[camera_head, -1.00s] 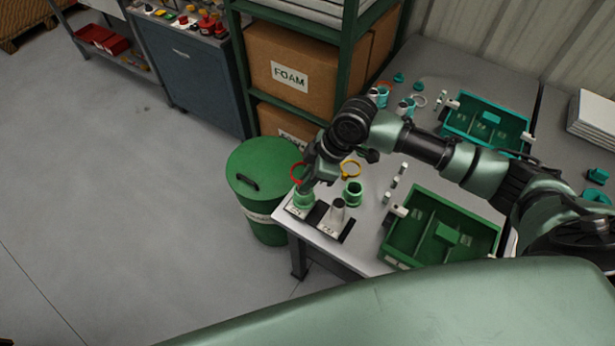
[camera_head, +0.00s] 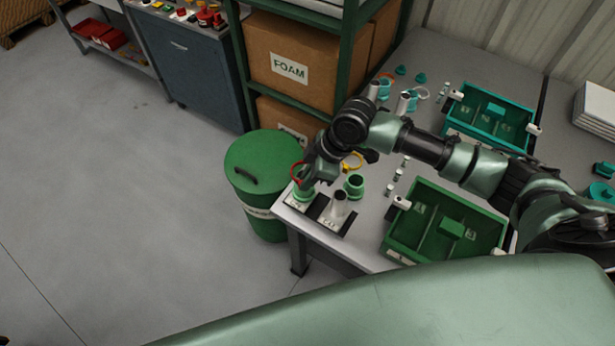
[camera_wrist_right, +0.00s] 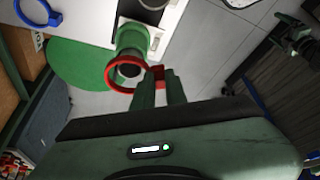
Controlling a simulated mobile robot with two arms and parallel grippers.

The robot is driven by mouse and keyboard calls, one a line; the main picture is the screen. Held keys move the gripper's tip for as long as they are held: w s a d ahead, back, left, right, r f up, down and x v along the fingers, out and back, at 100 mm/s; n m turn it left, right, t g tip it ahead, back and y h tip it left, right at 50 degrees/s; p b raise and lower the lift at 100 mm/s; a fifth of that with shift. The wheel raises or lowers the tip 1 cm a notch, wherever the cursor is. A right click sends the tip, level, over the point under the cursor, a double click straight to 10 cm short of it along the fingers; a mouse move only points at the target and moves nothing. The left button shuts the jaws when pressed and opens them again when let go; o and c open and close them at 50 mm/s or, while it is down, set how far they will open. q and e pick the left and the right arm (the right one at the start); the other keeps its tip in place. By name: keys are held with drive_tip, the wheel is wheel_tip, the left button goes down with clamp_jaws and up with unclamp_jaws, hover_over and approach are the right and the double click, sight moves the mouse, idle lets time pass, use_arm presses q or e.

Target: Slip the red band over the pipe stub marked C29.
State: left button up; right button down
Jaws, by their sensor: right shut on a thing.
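My right gripper (camera_head: 308,180) is shut on the red band (camera_head: 297,171), which hangs out to the left of the fingers. The band is just above the left pipe stub, which wears a green sleeve (camera_head: 303,193) at the table corner. In the right wrist view the red band (camera_wrist_right: 108,82) overlaps the near, dark open end of the stub with the green sleeve (camera_wrist_right: 131,38). I cannot tell whether it touches. A bare grey stub (camera_head: 338,204) stands to the right. The stub labels are too small to read surely. My left gripper is not in view.
A green sleeve (camera_head: 354,186) and a yellow band (camera_head: 352,160) are behind the bare stub. A green divided tray (camera_head: 398,246) lies to the right. A green bin (camera_head: 262,160) stands beside the table corner. Teal parts and a teal tray (camera_head: 487,145) are farther back.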

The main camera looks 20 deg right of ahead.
drive_tip(key=shift+p, duration=0.75)
idle(0.7)
drive_tip(key=shift+f, duration=0.3)
idle(0.4)
drive_tip(key=shift+f, duration=0.2)
drive_tip(key=shift+f, duration=0.25)
idle(0.3)
drive_tip(key=shift+f, duration=0.25)
drive_tip(key=shift+f, duration=0.2)
idle(0.3)
drive_tip(key=shift+f, duration=0.3)
drive_tip(key=shift+p, duration=0.4)
idle(1.2)
drive_tip(key=shift+f+p, duration=0.3)
drive_tip(key=shift+f, duration=0.5)
idle(1.7)
